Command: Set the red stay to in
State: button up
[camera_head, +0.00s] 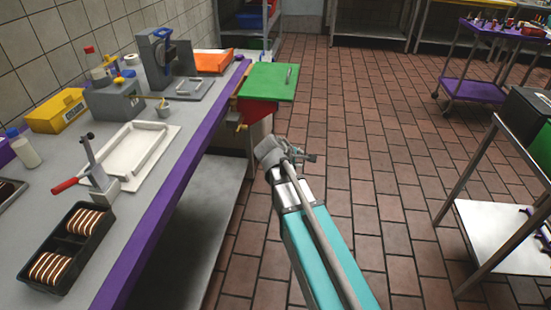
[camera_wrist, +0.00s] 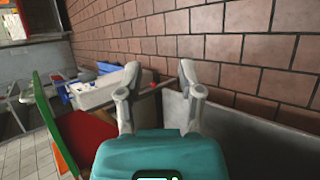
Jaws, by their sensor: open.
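I cannot clearly make out a part that is the red stay. A red box (camera_head: 258,109) under a green top (camera_head: 268,80) with a grey handle stands at the counter's far right end. A small brass-coloured fitting (camera_head: 239,122) sticks out at its left. In the wrist view, a green panel (camera_wrist: 47,112) and a red surface (camera_wrist: 88,135) show at the left. My gripper (camera_head: 305,156) is in front of the box, below and right of it, apart from it. In the wrist view my gripper (camera_wrist: 159,70) has its fingers spread, with nothing held between them.
The purple-edged counter (camera_head: 150,235) carries a lever with a red grip (camera_head: 66,185), a white tray (camera_head: 140,150), a dark food tray (camera_head: 35,285) and a yellow box (camera_head: 57,112). A metal-framed table (camera_head: 495,235) stands at right. The tiled floor (camera_head: 370,150) between is clear.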

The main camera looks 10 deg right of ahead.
jog(key=w+a+f+n+t+b, duration=0.5)
jog(key=w+f+n+b, duration=0.3)
jog(key=b, duration=0.6)
jog(key=w+a+f+n+t+h+b, duration=0.1)
jog(key=w+a+f+n+t+b, duration=0.3)
jog(key=f+n+b, duration=0.5)
jog(key=w+a+n+b, duration=0.1)
jog(key=w+a+b, duration=0.1)
jog(key=b, duration=0.3)
jog(key=shift+w+t, duration=0.4)
jog(key=shift+w, duration=0.5)
jog(key=shift+w, duration=0.1)
jog(key=x, duration=1.3)
jog(key=shift+w+d+f, duration=0.1)
jog(key=shift+w+d, duration=0.1)
jog(key=shift+c, duration=0.2)
grip_shut()
